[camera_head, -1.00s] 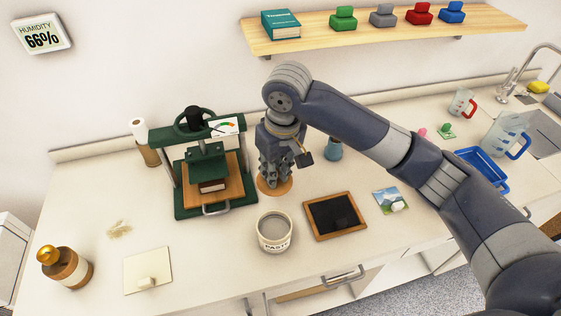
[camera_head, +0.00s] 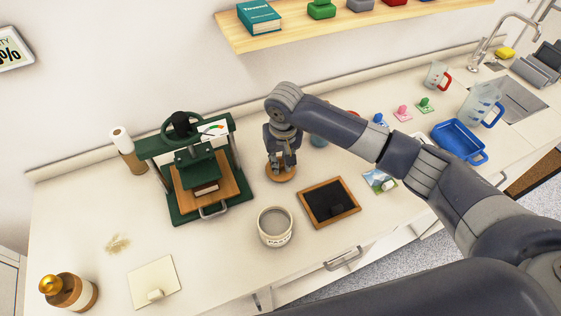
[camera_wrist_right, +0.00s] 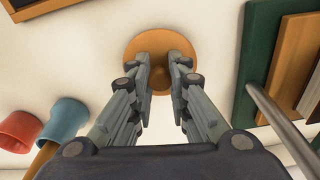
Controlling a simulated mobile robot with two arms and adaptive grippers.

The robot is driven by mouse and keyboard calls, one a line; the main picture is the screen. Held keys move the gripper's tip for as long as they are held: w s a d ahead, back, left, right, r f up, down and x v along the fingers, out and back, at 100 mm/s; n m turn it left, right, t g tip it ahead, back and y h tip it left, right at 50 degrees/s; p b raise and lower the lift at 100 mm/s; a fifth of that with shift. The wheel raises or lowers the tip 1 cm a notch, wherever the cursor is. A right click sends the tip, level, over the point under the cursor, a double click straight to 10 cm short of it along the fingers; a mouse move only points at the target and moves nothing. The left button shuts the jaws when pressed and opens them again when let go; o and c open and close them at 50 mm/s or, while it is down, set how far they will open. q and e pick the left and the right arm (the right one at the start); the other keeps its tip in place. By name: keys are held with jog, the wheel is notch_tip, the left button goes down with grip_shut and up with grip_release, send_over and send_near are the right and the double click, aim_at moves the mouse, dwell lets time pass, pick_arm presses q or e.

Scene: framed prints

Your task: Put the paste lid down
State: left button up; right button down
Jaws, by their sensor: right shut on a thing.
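The paste lid (camera_head: 281,175) is a round brown wooden disc with a knob, at the counter behind the open paste jar (camera_head: 275,230). My right gripper (camera_head: 281,164) points down over it, shut on its knob. In the right wrist view, the lid (camera_wrist_right: 143,43) sits between and beyond the two fingertips (camera_wrist_right: 168,76). The lid looks flat and level at the counter surface; I cannot tell whether it fully touches. The white jar is uncovered, with grey contents. My left gripper is not in view.
A green press (camera_head: 240,192) stands left of the lid. A wood-framed slate (camera_head: 341,197) lies to the right. A blue cup (camera_head: 318,140) is behind, close to my arm. Counter is bare between the lid and jar.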

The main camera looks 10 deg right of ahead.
aim_at(282, 171)
jog(key=shift+f, duration=0.65)
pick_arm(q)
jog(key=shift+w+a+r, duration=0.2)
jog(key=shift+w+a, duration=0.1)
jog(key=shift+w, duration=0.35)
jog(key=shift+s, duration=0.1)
pick_arm(e)
jog(key=c, duration=1.5)
grip_release()
jog(key=shift+f, duration=0.1)
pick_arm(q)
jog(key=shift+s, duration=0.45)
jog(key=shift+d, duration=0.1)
pick_arm(e)
jog(key=shift+r, duration=0.25)
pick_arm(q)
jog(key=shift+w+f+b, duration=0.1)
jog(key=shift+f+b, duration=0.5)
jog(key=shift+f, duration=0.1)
pick_arm(e)
jog(key=r, duration=0.4)
jog(key=s+r, duration=0.1)
jog(key=r, duration=0.6)
jog(key=shift+s+r, duration=0.15)
jog(key=shift+r, duration=0.2)
